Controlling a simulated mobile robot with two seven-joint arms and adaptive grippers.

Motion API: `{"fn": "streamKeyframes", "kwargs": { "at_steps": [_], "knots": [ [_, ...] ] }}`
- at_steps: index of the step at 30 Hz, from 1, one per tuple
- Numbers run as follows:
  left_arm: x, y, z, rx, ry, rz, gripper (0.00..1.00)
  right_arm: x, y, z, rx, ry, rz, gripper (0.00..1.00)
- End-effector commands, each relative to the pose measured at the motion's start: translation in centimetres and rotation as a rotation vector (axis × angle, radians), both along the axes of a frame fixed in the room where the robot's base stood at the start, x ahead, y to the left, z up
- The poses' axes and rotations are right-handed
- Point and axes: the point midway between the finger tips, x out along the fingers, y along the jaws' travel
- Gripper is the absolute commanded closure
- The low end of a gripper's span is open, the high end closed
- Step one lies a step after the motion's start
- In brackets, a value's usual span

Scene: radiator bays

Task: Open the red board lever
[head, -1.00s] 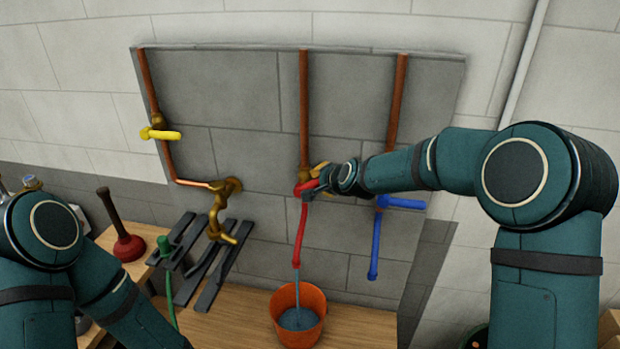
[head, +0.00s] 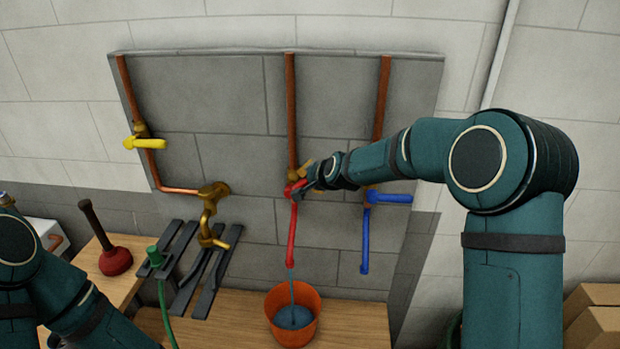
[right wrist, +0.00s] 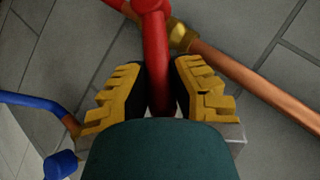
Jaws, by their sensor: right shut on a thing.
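The red board lever (right wrist: 157,60) is a red bar that runs between the yellow-padded fingers in the right wrist view. My right gripper (right wrist: 158,88) is shut on it. In the head view the right gripper (head: 304,182) is at the red valve on the middle copper pipe and hides most of the lever. A red spout (head: 292,235) hangs below the valve. Water runs from it into an orange bucket (head: 271,305). My left arm is at the lower left, but its gripper is out of the picture.
A blue lever (head: 393,198) with a blue spout (head: 365,242) is close to the right. A yellow lever (head: 146,143) and a brass tap (head: 209,212) are on the left. A red plunger (head: 115,262) stands on the wooden bench. Cardboard boxes (head: 598,330) are at the lower right.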

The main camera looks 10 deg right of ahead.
Motion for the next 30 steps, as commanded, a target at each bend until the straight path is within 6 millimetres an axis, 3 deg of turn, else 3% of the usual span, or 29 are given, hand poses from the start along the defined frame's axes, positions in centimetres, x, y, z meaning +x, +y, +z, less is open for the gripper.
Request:
{"fn": "streamKeyframes", "kwargs": {
  "at_steps": [4, 5, 6, 7, 20, 30],
  "knots": [
    [0.0, 0.0, 0.0, 0.000, 0.000, 0.000, 0.66, 0.0, 0.1, 0.0, 0.000, -0.001, 0.000, 1.00],
    [0.0, 0.0, 0.0, 0.000, 0.000, 0.000, 0.66, 0.0, 0.1, 0.0, 0.000, -0.001, 0.000, 0.66],
    [0.0, 0.0, 0.0, 0.000, 0.000, 0.000, 0.66, 0.0, 0.1, 0.0, 0.000, 0.000, 0.000, 0.52],
    [0.0, 0.0, 0.0, 0.000, 0.000, 0.000, 0.66, 0.0, 0.1, 0.0, 0.000, 0.000, 0.000, 0.45],
    [0.0, 0.0, 0.0, 0.000, 0.000, 0.000, 0.66, -0.6, -0.2, 0.5, 0.001, -0.001, -0.001, 0.45],
    [0.0, 0.0, 0.0, 0.000, 0.000, 0.000, 0.66, -5.4, -1.3, 4.1, 0.000, -0.003, 0.001, 0.45]
  ]
}}
